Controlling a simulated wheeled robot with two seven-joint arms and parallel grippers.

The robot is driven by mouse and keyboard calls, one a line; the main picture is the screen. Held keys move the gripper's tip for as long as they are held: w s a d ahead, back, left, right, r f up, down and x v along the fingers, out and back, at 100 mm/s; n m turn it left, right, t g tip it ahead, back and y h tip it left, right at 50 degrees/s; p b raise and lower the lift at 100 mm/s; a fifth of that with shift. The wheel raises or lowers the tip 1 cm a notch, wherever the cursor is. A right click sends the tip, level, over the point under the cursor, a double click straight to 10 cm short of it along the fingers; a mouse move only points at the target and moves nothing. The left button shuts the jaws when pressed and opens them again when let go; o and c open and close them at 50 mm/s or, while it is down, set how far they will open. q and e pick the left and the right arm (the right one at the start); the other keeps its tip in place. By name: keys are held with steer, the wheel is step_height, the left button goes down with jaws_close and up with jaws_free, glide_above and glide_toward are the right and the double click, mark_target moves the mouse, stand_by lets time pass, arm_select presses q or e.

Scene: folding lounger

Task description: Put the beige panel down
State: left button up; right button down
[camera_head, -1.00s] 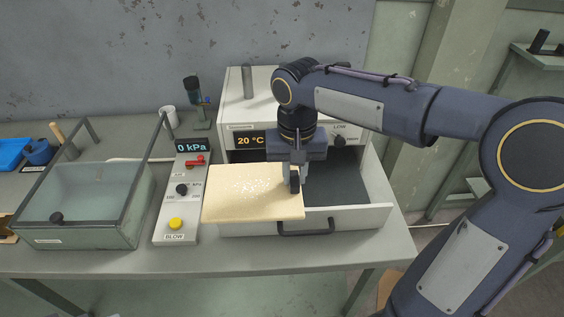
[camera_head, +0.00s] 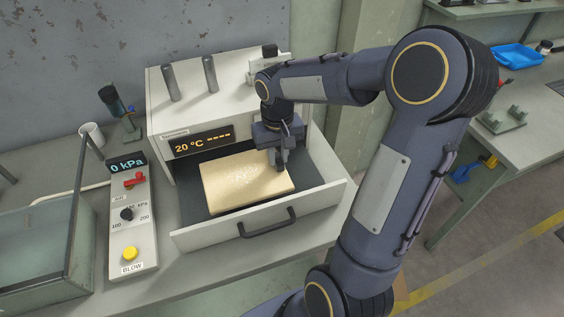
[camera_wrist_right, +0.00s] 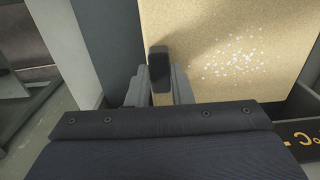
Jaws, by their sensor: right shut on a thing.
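The beige panel (camera_head: 240,182) has a patch of white specks on its top. In the head view it lies flat over the open drawer (camera_head: 188,238) of the white oven-like unit; I cannot tell whether it touches the drawer floor. My right gripper (camera_head: 278,163) is shut on the panel's right edge. In the right wrist view the panel (camera_wrist_right: 230,50) extends beyond the finger (camera_wrist_right: 160,72), with the dark drawer floor beside it. My left gripper is not in view.
The unit (camera_head: 165,95) reads 20 °C. A control box (camera_head: 132,215) reading 0 kPa, with a red lever and yellow button, stands to the left beside a glass-walled box (camera_head: 40,250). Another bench (camera_head: 530,130) stands at the right.

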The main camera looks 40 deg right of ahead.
steer(key=shift+d+f, duration=0.45)
steer(key=shift+f, duration=0.1)
steer(key=shift+d+f, duration=0.15)
steer(key=shift+f, duration=0.8)
steer(key=shift+d+f, duration=0.1)
steer(key=shift+f, duration=0.8)
steer(key=shift+f, duration=0.2)
steer(key=c, duration=1.3)
jaws_free()
steer(key=shift+r, duration=0.1)
